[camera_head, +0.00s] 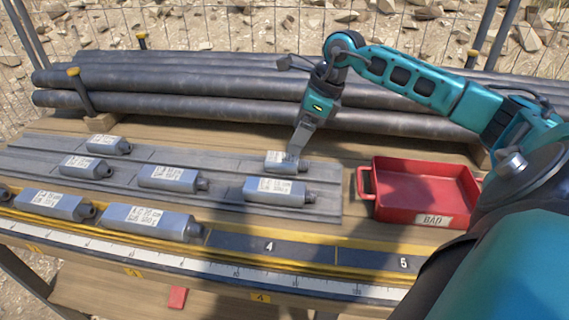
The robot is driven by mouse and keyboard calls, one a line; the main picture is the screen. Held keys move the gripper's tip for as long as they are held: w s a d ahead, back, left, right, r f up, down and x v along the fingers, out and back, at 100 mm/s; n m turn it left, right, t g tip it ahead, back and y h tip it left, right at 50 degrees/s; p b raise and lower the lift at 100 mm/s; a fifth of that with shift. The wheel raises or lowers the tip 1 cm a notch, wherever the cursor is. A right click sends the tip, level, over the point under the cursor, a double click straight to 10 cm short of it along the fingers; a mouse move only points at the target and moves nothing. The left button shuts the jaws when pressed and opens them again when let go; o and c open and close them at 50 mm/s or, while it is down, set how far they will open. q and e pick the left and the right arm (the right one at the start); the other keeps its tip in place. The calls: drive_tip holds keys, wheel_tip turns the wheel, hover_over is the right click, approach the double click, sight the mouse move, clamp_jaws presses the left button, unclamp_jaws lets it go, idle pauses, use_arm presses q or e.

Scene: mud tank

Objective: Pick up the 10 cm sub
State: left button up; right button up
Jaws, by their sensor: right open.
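Several grey-blue metal subs with white labels lie on the grey grooved rack and in the front strip. The label print is too small to read, so I cannot tell a 10 cm mark. A short sub (272,160) lies at the back right of the rack, with a longer sub (275,192) in front of it. Another short sub (108,146) lies at the back left. My right gripper (295,154) is open and points down at the back right short sub. Its fingers overlap that sub's right part in the picture; I cannot tell whether they touch it. My left gripper is out of view.
More subs lie at left: one (86,167), one (168,178), and front ones (52,204) and (148,221). A red tray (427,216) marked BAD stands right of the rack (225,205). Large pipes (200,104) lie behind. A ruler (250,279) runs along the front.

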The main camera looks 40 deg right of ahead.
sight(286, 158)
drive_tip(key=x, duration=0.7)
drive_tip(key=shift+w+f, duration=0.15)
drive_tip(key=shift+f, duration=0.2)
drive_tip(key=shift+c, duration=0.2)
drive_tip(key=c, duration=1.4)
drive_tip(key=shift+r, duration=0.1)
drive_tip(key=shift+c, duration=0.4)
